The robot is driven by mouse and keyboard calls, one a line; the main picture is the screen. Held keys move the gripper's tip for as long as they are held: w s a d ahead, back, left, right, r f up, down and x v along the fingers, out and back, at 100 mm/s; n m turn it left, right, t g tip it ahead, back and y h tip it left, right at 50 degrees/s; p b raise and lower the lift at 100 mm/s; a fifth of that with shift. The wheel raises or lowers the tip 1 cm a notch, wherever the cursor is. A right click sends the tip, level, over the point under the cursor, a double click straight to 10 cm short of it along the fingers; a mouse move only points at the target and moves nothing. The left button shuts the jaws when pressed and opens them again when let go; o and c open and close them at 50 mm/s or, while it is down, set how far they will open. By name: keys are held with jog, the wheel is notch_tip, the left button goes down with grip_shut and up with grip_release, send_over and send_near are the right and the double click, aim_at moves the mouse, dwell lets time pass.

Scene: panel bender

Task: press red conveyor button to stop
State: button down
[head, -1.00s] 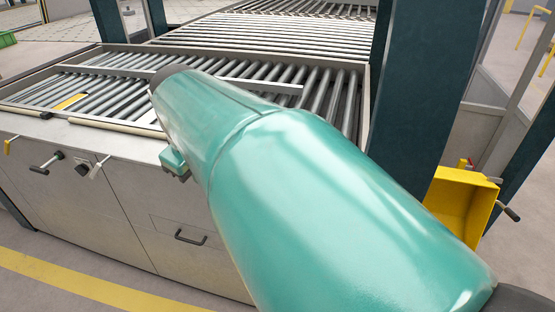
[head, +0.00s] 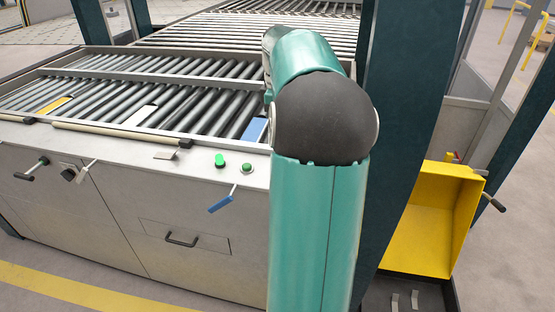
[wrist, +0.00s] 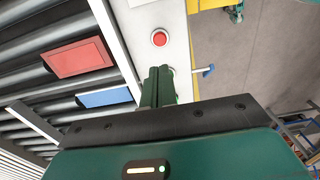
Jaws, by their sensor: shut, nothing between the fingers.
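The red button (wrist: 160,38) is a round red cap in a pale ring, set on the light ledge beside the rollers in the wrist view. My gripper (wrist: 159,70) is shut and empty, its dark green fingers together. In the wrist view the fingertips appear just below the button, with a visible gap in the picture; the height between them is hard to tell. In the head view my arm covers the red button and my gripper. Two green buttons (head: 219,160) (head: 246,168) show on the ledge left of my arm.
The roller conveyor (head: 110,70) lies behind the ledge. A red plate (wrist: 78,58) and a blue plate (wrist: 105,97) lie by the rollers. A blue-handled lever (head: 221,203) sticks out from the cabinet front. A dark post and a yellow bin (head: 432,215) stand right of my arm.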

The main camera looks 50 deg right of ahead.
notch_tip(320, 180, down, 14)
jog(key=shift+r, duration=0.1)
dwell(0.5)
